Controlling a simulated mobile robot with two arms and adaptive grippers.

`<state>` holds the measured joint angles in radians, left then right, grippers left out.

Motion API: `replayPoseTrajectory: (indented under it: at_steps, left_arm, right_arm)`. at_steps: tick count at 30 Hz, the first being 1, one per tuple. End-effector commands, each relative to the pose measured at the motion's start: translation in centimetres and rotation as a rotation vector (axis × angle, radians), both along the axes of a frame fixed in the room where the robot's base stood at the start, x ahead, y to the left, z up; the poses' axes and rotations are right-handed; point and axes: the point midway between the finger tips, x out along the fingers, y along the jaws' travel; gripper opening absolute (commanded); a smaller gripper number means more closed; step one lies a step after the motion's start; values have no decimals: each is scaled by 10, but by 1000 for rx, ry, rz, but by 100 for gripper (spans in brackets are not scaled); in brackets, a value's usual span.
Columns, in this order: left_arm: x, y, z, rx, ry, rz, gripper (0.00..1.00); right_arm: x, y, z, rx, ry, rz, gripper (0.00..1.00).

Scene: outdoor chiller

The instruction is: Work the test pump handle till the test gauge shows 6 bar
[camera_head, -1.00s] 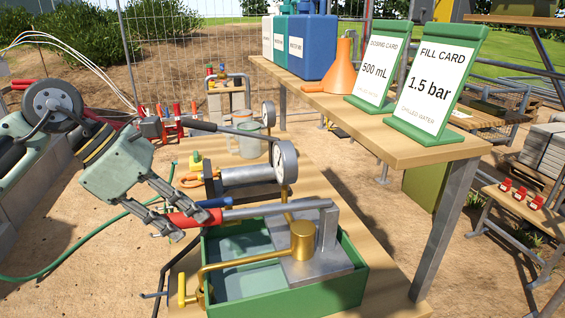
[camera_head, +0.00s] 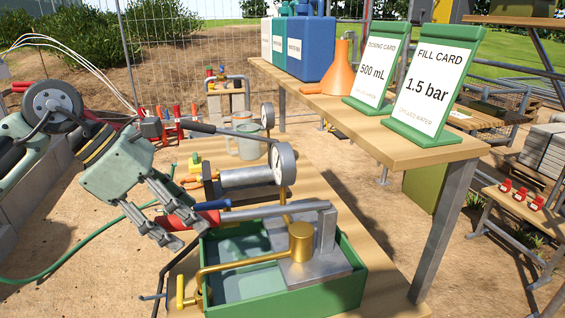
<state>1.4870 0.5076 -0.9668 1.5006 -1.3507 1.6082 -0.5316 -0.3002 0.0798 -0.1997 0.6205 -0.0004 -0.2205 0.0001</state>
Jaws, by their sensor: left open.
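The test pump stands in a green open box (camera_head: 345,283) on a wooden bench. It has a grey lever handle (camera_head: 275,211) with a red grip (camera_head: 205,218) pointing left, lying near level. A brass cylinder (camera_head: 301,238) and brass pipe stand in the box. My left gripper (camera_head: 190,233) is open, its two fingers overlapping the red grip's left part; I cannot tell whether they touch it. A round gauge (camera_head: 284,163) stands just behind the pump; its face is turned away sideways and I cannot read it. My right gripper is not in view.
Behind the pump are a grey cylinder (camera_head: 248,178), a clear jug (camera_head: 247,140) and a second gauge (camera_head: 268,116). A raised shelf (camera_head: 400,148) at the right bears green card stands (camera_head: 434,84), an orange funnel (camera_head: 341,70) and jugs. A green hose (camera_head: 82,243) lies left.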

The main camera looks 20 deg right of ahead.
Motion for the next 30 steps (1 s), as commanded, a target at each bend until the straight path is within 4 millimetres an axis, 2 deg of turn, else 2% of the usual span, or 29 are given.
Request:
replayPoseTrajectory:
  at_steps: [7,21,30]
  left_arm:
    - [0,5,9,0,0,1,63]
    - [1,37,55,0,0,3,63]
    - [0,41,57,1,1,1,63]
  right_arm:
    - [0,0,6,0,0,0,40]
    - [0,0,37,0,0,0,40]
    - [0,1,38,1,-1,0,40]
